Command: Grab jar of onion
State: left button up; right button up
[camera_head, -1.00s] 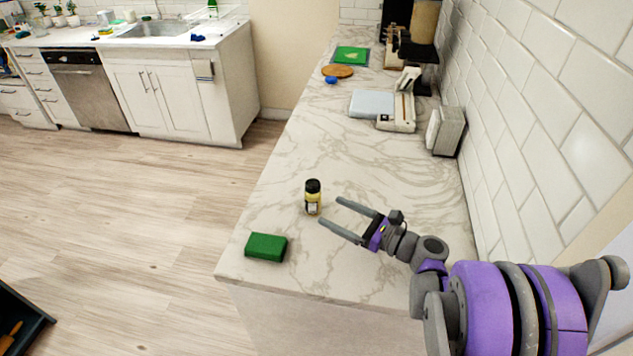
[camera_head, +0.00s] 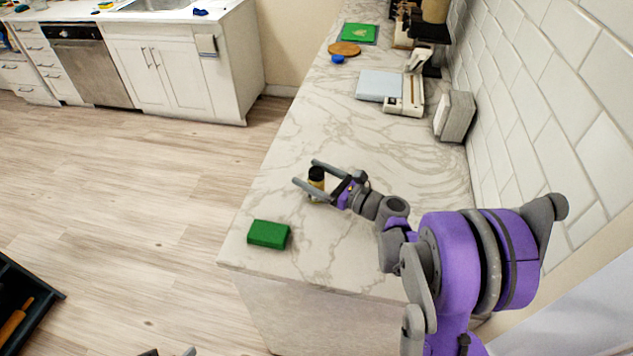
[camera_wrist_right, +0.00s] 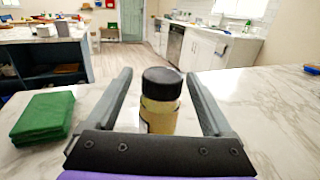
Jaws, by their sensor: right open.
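The jar of onion (camera_head: 317,182), small with a black lid and a yellowish body, stands upright on the marble counter. My right gripper (camera_head: 306,172) is open, with one finger on each side of the jar. In the right wrist view the jar (camera_wrist_right: 160,103) stands between the spread fingers, with a visible gap on both sides. The finger nearer the head camera hides part of the jar's lower body. Small grey and dark tips at the bottom edge of the head view may be my left gripper (camera_head: 170,352); too little shows to tell its state.
A green block (camera_head: 268,234) lies near the counter's front left edge, left of the jar. A white scale-like device (camera_head: 380,86), a toaster-like box (camera_head: 455,116) and a round wooden board (camera_head: 344,48) are further back. The tiled wall (camera_head: 545,110) bounds the right side.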

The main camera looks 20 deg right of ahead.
jog(key=shift+x, duration=0.95)
jog(key=shift+s, duration=0.1)
jog(key=shift+c, duration=0.6)
grip_shut()
